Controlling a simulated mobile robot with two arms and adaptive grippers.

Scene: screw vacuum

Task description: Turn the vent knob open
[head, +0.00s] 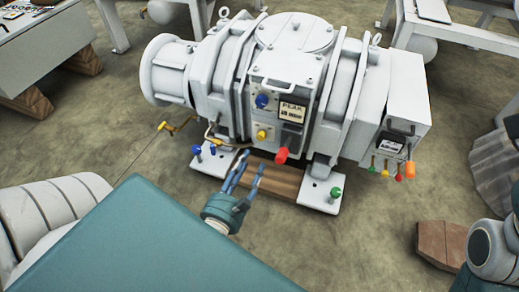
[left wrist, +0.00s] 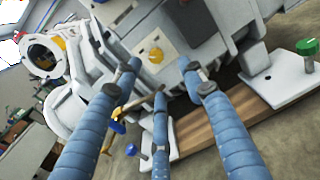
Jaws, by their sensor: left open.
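The white vacuum machine (head: 310,75) carries several coloured knobs; no readable label shows which is the vent knob. On its front panel are a blue knob (head: 262,101), a yellow knob (head: 262,134) and a red knob (head: 282,154). My left gripper (head: 251,161) is open and empty, in front of the machine over the wooden beam, below the yellow knob and left of the red one. In the left wrist view, its blue fingers (left wrist: 162,80) are spread, with the yellow knob (left wrist: 156,55) beyond them. My right gripper is not in view.
Several small coloured levers (head: 398,171) hang at the right end. Wooden blocks (head: 440,243) lie at right.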

